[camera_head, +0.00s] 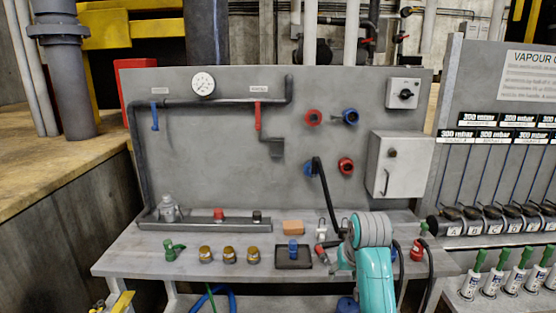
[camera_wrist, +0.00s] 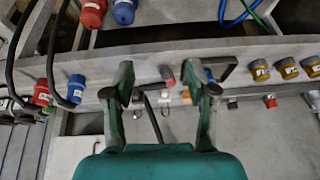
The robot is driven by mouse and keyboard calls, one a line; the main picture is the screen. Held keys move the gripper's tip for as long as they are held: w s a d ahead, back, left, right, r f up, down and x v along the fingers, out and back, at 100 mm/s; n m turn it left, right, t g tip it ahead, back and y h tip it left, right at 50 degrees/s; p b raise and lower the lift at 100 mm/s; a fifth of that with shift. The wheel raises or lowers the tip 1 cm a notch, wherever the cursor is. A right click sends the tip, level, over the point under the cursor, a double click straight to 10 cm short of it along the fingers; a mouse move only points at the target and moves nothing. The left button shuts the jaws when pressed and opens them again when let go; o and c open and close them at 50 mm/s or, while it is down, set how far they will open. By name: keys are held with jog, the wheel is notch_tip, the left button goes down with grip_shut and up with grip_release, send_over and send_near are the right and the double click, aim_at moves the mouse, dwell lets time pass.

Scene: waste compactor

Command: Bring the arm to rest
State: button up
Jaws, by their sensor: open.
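My gripper (camera_wrist: 166,82) shows in the wrist view with its two dark green fingers spread apart and nothing between them. It is over the workbench (camera_wrist: 245,52), apart from the things lying there. In the head view my teal arm rises at the front right of the bench (camera_head: 130,262); the gripper itself cannot be made out clearly there.
Brass-coloured jars (camera_head: 228,255), a green part (camera_head: 173,249), an orange block (camera_head: 293,227) and a blue part (camera_head: 293,249) stand on the bench. Cables hang near my arm. A panel (camera_head: 220,125) with pipes, sockets and a grey box (camera_head: 400,165) rises behind.

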jog(key=s+f+t, duration=0.2)
jog(key=s+f, duration=0.6)
jog(key=f, duration=0.4)
jog(key=s+f+t, duration=0.1)
jog(key=s+f, duration=0.7)
jog(key=f, duration=0.4)
jog(key=s+f+t, duration=0.3)
jog(key=s, duration=1.2)
jog(key=s+r+t, duration=0.2)
jog(key=s+r, duration=0.6)
jog(key=s, duration=0.5)
jog(key=s+r+t, duration=0.2)
jog(key=s+r, duration=0.7)
jog(key=s, duration=0.4)
jog(key=shift+d+h, duration=0.3)
jog(key=shift+d, duration=0.1)
